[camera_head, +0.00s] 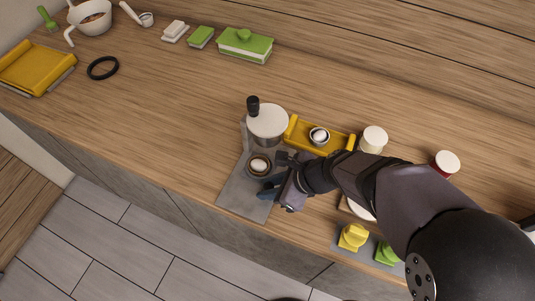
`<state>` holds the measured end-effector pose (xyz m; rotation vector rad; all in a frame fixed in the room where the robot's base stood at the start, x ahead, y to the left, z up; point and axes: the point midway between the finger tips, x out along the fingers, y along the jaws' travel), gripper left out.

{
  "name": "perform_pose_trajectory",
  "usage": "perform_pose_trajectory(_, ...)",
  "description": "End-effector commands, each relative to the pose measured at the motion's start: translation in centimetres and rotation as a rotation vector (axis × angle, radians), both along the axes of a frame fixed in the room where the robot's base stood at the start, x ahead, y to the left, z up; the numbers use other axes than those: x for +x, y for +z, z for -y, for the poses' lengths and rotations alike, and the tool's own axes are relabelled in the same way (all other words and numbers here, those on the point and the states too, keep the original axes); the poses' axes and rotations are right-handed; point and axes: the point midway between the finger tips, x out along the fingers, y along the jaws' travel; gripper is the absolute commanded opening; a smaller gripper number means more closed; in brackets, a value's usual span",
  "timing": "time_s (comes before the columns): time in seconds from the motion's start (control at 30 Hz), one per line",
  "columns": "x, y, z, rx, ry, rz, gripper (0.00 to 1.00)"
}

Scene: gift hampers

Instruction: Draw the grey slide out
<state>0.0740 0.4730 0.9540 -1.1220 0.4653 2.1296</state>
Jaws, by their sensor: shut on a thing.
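The grey slide (235,198) is a flat grey piece on the wooden counter, left of my gripper, reaching toward the front edge. A round dark-rimmed piece with a pale top (259,164) sits on it. My gripper (269,178) comes in from the right, low over the slide, with its bluish fingertips beside the round piece. It is shut on part of the grey slide; the fingers and wrist hide the exact contact. A round white-topped canister (267,121) with a black knob stands at the slide's far end.
A yellow tray (331,147) holding a small round cup (319,137) lies just behind my gripper. White-topped jars (374,138) (445,163) stand to the right. Yellow (353,237) and green (386,254) pieces stand near the front edge. The counter left of the slide is clear.

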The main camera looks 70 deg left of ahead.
Motion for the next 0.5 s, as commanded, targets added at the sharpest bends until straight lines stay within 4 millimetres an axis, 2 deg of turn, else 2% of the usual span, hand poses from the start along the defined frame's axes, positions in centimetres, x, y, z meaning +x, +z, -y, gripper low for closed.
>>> perform_pose_trajectory(0.5,-2.1,0.0,2.0,0.000,0.001,-0.003,0.11)
